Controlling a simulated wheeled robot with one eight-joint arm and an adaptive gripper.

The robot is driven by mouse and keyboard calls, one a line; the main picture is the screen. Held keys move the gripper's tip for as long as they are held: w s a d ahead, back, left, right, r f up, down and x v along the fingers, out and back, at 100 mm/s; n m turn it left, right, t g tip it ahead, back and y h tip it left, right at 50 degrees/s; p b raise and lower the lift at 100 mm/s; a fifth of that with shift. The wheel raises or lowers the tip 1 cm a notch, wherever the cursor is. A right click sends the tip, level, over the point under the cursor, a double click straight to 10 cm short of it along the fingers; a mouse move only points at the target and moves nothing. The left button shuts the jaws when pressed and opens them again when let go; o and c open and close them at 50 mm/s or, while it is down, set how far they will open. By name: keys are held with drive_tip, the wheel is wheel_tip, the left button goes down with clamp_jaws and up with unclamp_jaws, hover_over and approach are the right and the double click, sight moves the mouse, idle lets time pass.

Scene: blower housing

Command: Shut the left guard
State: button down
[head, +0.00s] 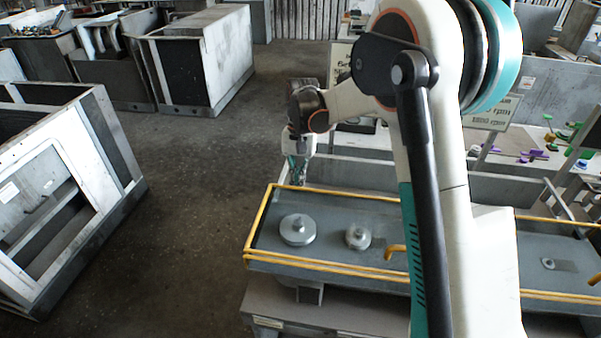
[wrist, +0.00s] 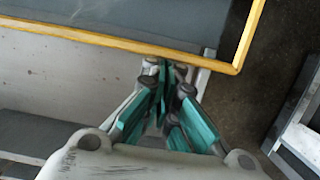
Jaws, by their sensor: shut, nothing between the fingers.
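A yellow-edged frame (head: 258,218), which looks like the left guard, runs around a grey bed on the left part of the housing. It looks about level; I cannot tell whether it is fully down. A yellow handle (head: 395,249) stands near its front, partly behind my arm. My gripper (head: 299,180) is at the frame's back left corner, with closed, empty fingers. In the wrist view my fingertips (wrist: 166,66) are close to the yellow edge (wrist: 110,42), near its corner; I cannot tell whether they touch it.
Two round metal parts, a larger one (head: 298,230) and a smaller one (head: 358,237), sit within the yellow frame. My arm hides the housing's middle. A grey cabinet (head: 60,190) stands at the left, with clear floor (head: 190,200) between. A bench with coloured parts (head: 530,155) is behind right.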

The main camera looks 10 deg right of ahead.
drive_tip(key=shift+s+a, duration=0.15)
drive_tip(key=shift+s, duration=0.2)
drive_tip(key=v, duration=1.1)
drive_tip(key=s+d+r+n+t+b, duration=0.1)
drive_tip(key=s+d+r+t+b, duration=0.2)
drive_tip(key=s, duration=0.5)
drive_tip(key=n+t+h+b, duration=0.1)
drive_tip(key=n+t+b, duration=0.2)
drive_tip(key=t, duration=0.3)
hover_over(355, 261)
drive_tip(key=f, duration=0.6)
drive_tip(key=shift+w+a, duration=0.1)
drive_tip(key=shift+w, duration=0.25)
drive_tip(key=shift+s+f+n+t, duration=0.3)
drive_tip(key=shift+s+f, duration=0.1)
drive_tip(key=shift+f, duration=0.05)
